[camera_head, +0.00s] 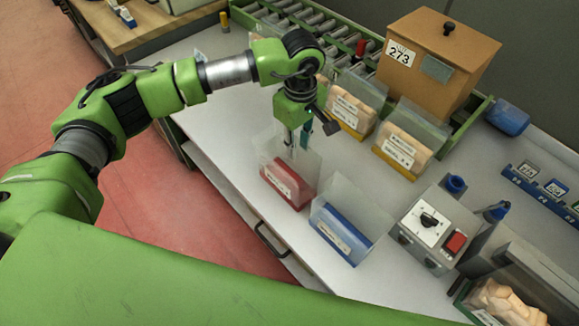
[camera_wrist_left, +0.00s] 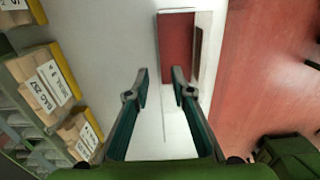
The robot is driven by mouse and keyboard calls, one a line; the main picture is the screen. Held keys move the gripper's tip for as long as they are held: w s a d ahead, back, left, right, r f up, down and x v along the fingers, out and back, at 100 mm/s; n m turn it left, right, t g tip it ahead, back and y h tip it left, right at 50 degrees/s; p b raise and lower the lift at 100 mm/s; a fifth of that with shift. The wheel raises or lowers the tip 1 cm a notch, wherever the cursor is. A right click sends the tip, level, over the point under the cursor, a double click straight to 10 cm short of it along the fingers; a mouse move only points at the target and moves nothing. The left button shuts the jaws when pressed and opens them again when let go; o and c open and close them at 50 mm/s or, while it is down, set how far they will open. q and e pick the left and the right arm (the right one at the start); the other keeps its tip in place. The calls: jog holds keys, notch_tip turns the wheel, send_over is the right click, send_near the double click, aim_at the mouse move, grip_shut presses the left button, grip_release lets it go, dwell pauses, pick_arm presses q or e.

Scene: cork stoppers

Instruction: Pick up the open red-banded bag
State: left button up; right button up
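The red-banded bag (camera_head: 286,186) stands upright on the white worktop, with clear walls, a red lower band and a white label. I see no corks in it. My left gripper (camera_head: 298,140) points down at the bag's top edge. In the left wrist view the bag (camera_wrist_left: 177,45) shows its red part beyond the fingertips. There the left gripper (camera_wrist_left: 160,82) is open, its two fingers apart. A faint clear edge runs between the fingers; I cannot tell whether it is the bag's wall. My right gripper is not in view.
A blue-banded bag (camera_head: 341,228) stands close to the right. Two yellow-banded bags with corks (camera_head: 353,106) (camera_head: 405,145) stand behind, before a brown box (camera_head: 436,60) and roller track. A grey control box (camera_head: 428,228) is at the right. The worktop's front edge is near.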

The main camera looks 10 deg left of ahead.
pick_arm(q)
notch_tip(320, 180, down, 3)
jog(key=shift+a+f+p, duration=0.1)
jog(key=shift+a+p, duration=0.05)
jog(key=shift+p, duration=0.3)
jog(key=shift+c, duration=0.3)
grip_shut()
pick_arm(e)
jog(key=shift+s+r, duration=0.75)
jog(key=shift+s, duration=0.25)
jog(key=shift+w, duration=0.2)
